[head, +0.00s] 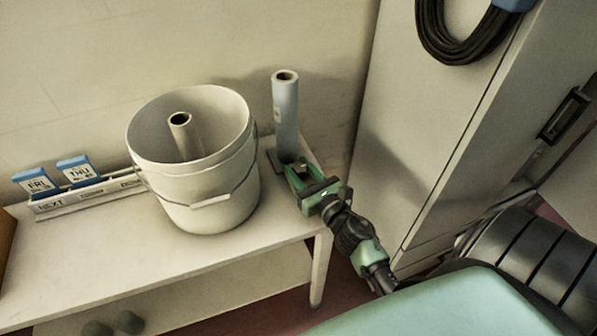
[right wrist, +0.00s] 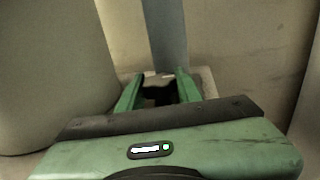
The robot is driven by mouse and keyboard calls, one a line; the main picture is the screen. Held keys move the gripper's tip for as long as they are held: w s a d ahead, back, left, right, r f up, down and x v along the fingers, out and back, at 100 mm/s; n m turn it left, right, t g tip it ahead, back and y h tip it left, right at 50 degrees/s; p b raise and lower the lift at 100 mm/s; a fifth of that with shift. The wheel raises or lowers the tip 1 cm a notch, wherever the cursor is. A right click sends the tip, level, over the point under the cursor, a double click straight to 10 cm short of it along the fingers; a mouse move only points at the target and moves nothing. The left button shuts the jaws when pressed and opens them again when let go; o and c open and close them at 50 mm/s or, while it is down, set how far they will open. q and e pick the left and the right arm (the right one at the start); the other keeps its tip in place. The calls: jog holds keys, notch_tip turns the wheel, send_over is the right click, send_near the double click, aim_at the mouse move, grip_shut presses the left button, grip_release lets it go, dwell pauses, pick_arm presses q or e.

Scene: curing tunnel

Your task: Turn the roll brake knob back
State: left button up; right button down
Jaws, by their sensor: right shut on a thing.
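A grey-blue roll (head: 285,112) stands upright on a small flat base (head: 271,158) at the right end of the bench. My right gripper (head: 297,166) reaches in from the lower right at the foot of the roll. In the right wrist view its two green fingers (right wrist: 158,84) are closed on a small dark knob (right wrist: 157,96) in front of the roll. The knob is mostly hidden by the fingers in the head view, and its turn angle cannot be told. My left gripper is not in view.
A large white bucket (head: 205,205) with a tube (head: 182,135) inside stands left of the roll on the bench (head: 110,250). Blue day cards (head: 75,169) stand in a rack further left. A tall cabinet (head: 420,130) with a hanging black cable (head: 460,50) stands close on the right.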

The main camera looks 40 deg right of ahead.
jog(key=shift+m+h+b, duration=0.8)
jog(key=shift+m+h, duration=0.3)
jog(key=shift+h, duration=0.4)
jog(key=shift+g, duration=0.3)
jog(key=c, duration=1)
grip_release()
jog(key=shift+o, duration=0.2)
jog(key=shift+s, duration=0.1)
